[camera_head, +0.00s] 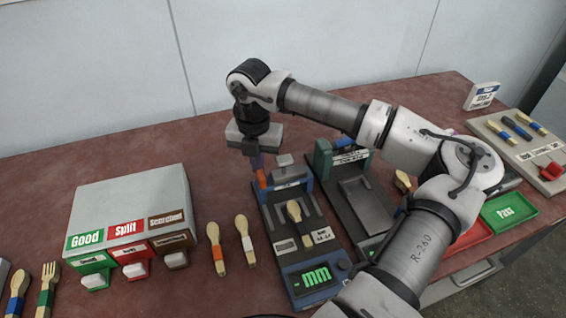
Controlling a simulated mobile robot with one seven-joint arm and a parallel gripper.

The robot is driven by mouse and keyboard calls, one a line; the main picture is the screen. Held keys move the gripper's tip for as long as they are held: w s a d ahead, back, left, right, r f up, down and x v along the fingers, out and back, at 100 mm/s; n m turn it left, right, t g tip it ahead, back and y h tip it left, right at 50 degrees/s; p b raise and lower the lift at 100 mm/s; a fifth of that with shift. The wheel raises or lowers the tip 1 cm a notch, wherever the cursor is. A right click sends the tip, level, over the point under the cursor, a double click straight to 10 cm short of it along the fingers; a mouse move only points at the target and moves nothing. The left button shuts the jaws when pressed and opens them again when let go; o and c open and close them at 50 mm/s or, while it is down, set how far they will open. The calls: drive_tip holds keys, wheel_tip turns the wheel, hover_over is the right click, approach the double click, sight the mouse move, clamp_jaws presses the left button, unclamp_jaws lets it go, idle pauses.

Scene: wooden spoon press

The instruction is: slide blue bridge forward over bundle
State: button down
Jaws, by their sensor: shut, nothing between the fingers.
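A blue-framed measuring device (318,282) with an "mm" display stands at the table's middle. The blue bridge (290,178) spans its far end, with a grey block on top. A wooden spoon with a dark band (294,211) lies on the device, on the near side of the bridge; I take it for the bundle, but cannot make out more pieces. My gripper (258,164) points down, shut and empty, at the left end of the bridge. An orange piece (262,179) shows just below the fingertips; I cannot tell whether they touch it.
A green-framed device (365,200) stands close on the right. Two spoons (216,248) lie left of the blue device. A box labelled Good, Split and Scorched (130,210) is at left. A green Pass tray (508,211) is at right, partly behind my arm.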

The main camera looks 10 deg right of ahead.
sight(264, 192)
drive_tip(key=shift+s+d+b, duration=0.2)
drive_tip(key=shift+s+b, duration=0.2)
drive_tip(key=shift+s, duration=0.65)
drive_tip(key=shift+s+d+b, duration=0.25)
drive_tip(key=shift+s+b, duration=0.1)
drive_tip(key=shift+s, duration=0.7)
drive_tip(key=shift+s+d+b, duration=0.2)
drive_tip(key=shift+s+b, duration=0.2)
drive_tip(key=shift+s, duration=0.65)
drive_tip(key=shift+w+a+b, duration=0.15)
drive_tip(key=shift+w+b, duration=0.25)
drive_tip(key=shift+w, duration=0.2)
wheel_tip(264, 192, up, 7)
drive_tip(key=p, duration=0.3)
